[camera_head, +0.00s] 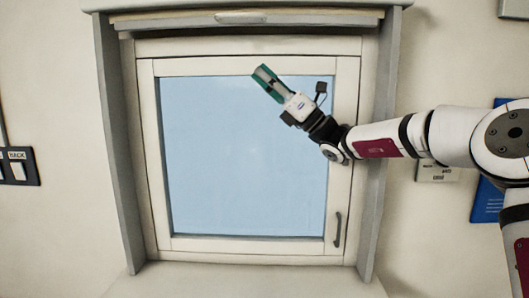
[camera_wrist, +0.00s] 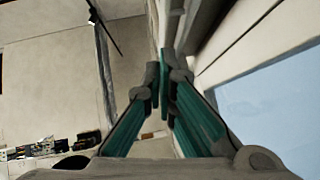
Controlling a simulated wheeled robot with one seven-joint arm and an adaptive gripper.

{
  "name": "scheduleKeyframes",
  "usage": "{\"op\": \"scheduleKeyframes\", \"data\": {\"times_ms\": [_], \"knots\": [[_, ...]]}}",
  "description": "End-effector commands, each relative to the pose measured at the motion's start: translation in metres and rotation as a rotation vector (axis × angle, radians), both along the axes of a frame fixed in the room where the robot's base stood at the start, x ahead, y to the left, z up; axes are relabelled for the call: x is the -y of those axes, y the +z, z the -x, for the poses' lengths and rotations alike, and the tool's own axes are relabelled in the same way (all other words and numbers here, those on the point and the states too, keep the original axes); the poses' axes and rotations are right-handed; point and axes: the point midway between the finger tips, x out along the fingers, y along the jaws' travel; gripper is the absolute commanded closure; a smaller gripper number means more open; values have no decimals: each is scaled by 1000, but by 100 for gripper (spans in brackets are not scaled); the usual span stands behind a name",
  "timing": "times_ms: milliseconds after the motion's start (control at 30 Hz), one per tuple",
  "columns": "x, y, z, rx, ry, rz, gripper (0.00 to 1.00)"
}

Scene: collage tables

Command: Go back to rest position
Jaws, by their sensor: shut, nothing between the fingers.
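My gripper (camera_head: 262,72) is raised in front of the upper part of the window pane (camera_head: 240,160) in the head view, pointing up and to the left. Its green-sided fingers are shut and empty. In the wrist view my gripper (camera_wrist: 164,75) shows its two fingertips together at the centre. My arm reaches in from the right side of the head view. The window frame (camera_head: 148,150) is white and appears shut. Its dark handle (camera_head: 337,229) is at the lower right, well below my gripper and apart from it.
A grey surround (camera_head: 115,150) juts out around the window, with a sill (camera_head: 245,285) below. Blue signs (camera_head: 487,202) and a light plate hang on the right wall, partly behind my arm. A dark switch panel (camera_head: 18,167) is on the left wall.

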Motion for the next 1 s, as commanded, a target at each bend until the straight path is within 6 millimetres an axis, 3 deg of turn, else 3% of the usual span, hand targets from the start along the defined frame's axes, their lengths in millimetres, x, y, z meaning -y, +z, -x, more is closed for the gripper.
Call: {"op": "scheduleKeyframes", "data": {"times_ms": [133,233,333,467,667,800,1000], "knots": [[-55,-24,41,107,-1,233,100],[-94,-60,83,243,-6,480,100],[-114,-102,122,399,-8,725,100],[-114,-155,168,618,2,1016,100],[-69,-218,227,970,51,1404,100],[-17,-247,266,1217,116,1633,100],[68,-273,318,1561,254,1893,100]]}}
